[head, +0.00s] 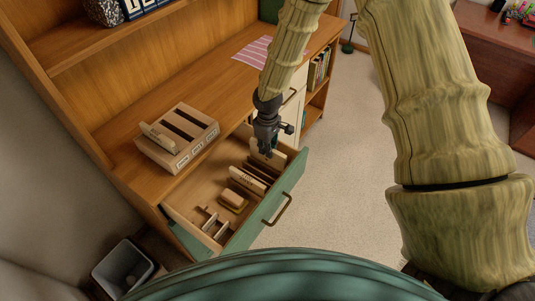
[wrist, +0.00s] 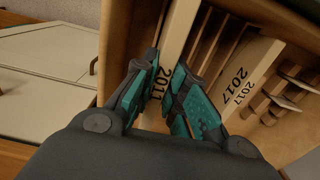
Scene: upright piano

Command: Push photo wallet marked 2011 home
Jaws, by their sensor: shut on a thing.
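The photo wallet marked 2011 (wrist: 178,35) is a pale slab with dark digits on its narrow edge. It is between the fingers of my gripper (wrist: 165,100), which is shut on it. In the head view my gripper (head: 267,152) reaches down into the right end of the open drawer (head: 178,206), and the wallet (head: 279,158) shows partly beside it. A second wallet marked 2017 (wrist: 248,75) stands nearby in the drawer, apart from my fingers; it also shows in the head view (head: 248,180). The lower part of the 2011 wallet is hidden.
A slotted wooden rack (head: 195,150) with front labels stands on the desktop; one pale wallet (head: 157,137) is in its left slot. The drawer also holds a rounded wooden block (head: 233,201) and small dividers (head: 212,223). A striped cloth (head: 253,52) lies on the desktop. Carpet is clear to the right.

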